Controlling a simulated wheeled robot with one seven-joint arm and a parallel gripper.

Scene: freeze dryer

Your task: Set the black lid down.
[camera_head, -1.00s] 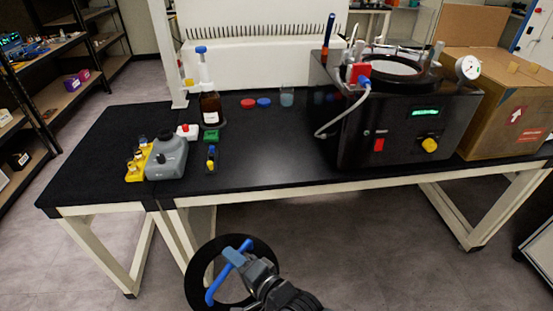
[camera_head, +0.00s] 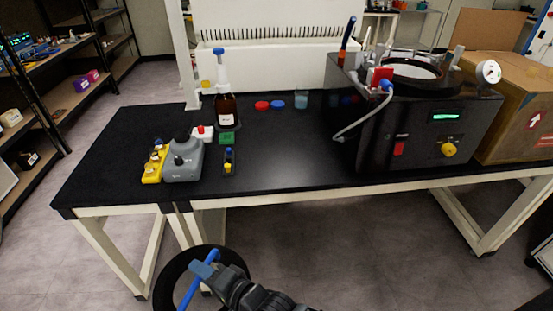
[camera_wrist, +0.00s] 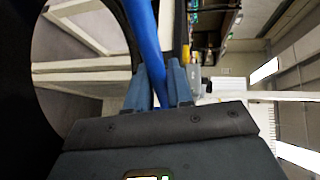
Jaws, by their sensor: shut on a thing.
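The black lid (camera_head: 165,277) is a wide black ring with a see-through middle and a blue bar handle (camera_head: 187,292). It is at the bottom of the head view, in front of the bench and below its top, partly cut off by the picture edge. My gripper (camera_head: 206,270) is shut on the blue handle and holds the lid in the air. In the wrist view the blue handle (camera_wrist: 143,35) runs between the fingers of my gripper (camera_wrist: 163,90), and the lid's dark rim (camera_wrist: 14,100) fills the left side.
The black bench top (camera_head: 290,165) has a clear middle and front. A grey bottle (camera_head: 184,163), a yellow rack (camera_head: 153,165) and a brown dispenser bottle (camera_head: 226,108) stand left. The black freeze dryer (camera_head: 425,135) and a cardboard box (camera_head: 515,110) stand right.

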